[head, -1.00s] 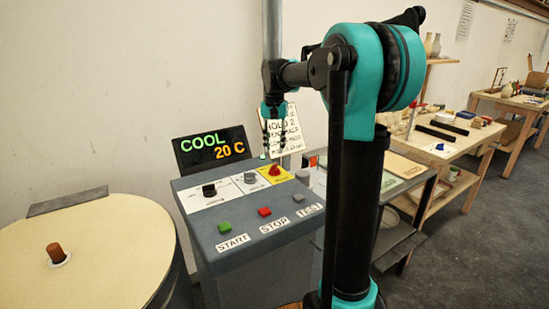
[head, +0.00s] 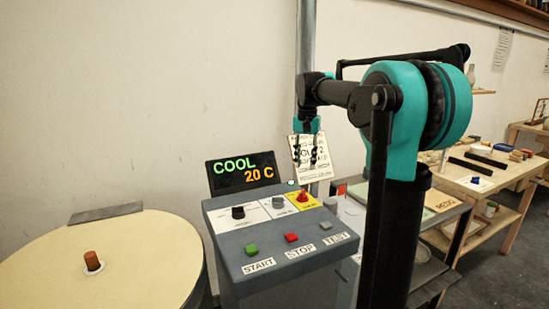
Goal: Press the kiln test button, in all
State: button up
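The kiln control box (head: 275,255) stands in the middle of the head view. The grey TEST button (head: 326,226) is at the right of its lower row, above the TEST label (head: 336,239). The red STOP button (head: 291,238) and green START button (head: 251,249) are to its left. The display (head: 242,172) reads COOL 20 C. My gripper (head: 307,165) hangs fingers down behind and above the box's back right part, in front of a written card (head: 303,148). It touches no button that I can see. Its fingers look apart, with nothing visible between them.
Behind the buttons are a black knob (head: 238,212), a grey knob (head: 278,201) and a red knob on yellow (head: 302,196). A round kiln lid (head: 150,262) with a brown plug stands left. Benches with small items run along the right. A grey pole rises behind my gripper.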

aim_at(326, 225)
jog(key=k, duration=0.95)
